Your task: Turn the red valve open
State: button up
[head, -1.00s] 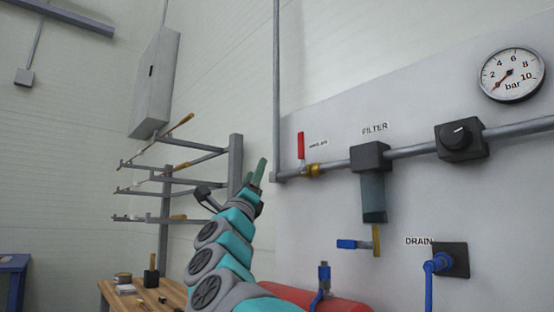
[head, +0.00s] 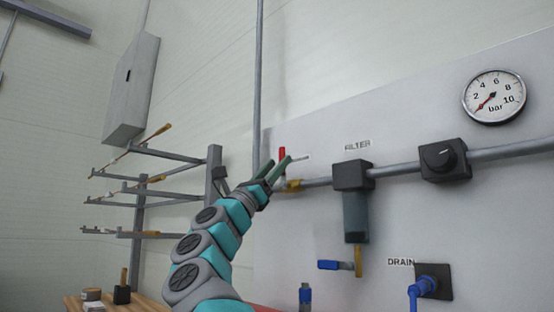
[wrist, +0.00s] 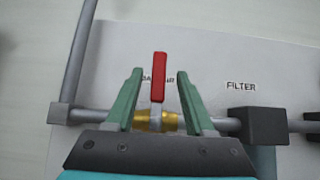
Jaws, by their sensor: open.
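The red valve is a red lever handle (wrist: 159,77) on a brass body (wrist: 170,121) in a grey pipe. In the wrist view the lever stands upright, across the pipe. In the head view the lever (head: 282,154) shows just behind my fingertips, and its lower part is hidden by them. My gripper (wrist: 157,80) is open, with its green fingers on either side of the lever in the wrist view and gaps on both sides. In the head view my gripper (head: 279,166) is in front of the valve. I cannot tell how far the fingertips are from the lever.
A filter (head: 354,205) hangs from the pipe right of the valve, with a blue-handled tap (head: 335,265) below. A dark regulator (head: 444,160) and a pressure gauge (head: 495,97), its needle low, are further right. A rack (head: 212,180) stands at left.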

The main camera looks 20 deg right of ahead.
jog(key=shift+w+d+r, duration=0.25)
jog(key=shift+d+r, duration=0.1)
jog(key=shift+r, duration=0.1)
grip_shut()
dwell(1.2)
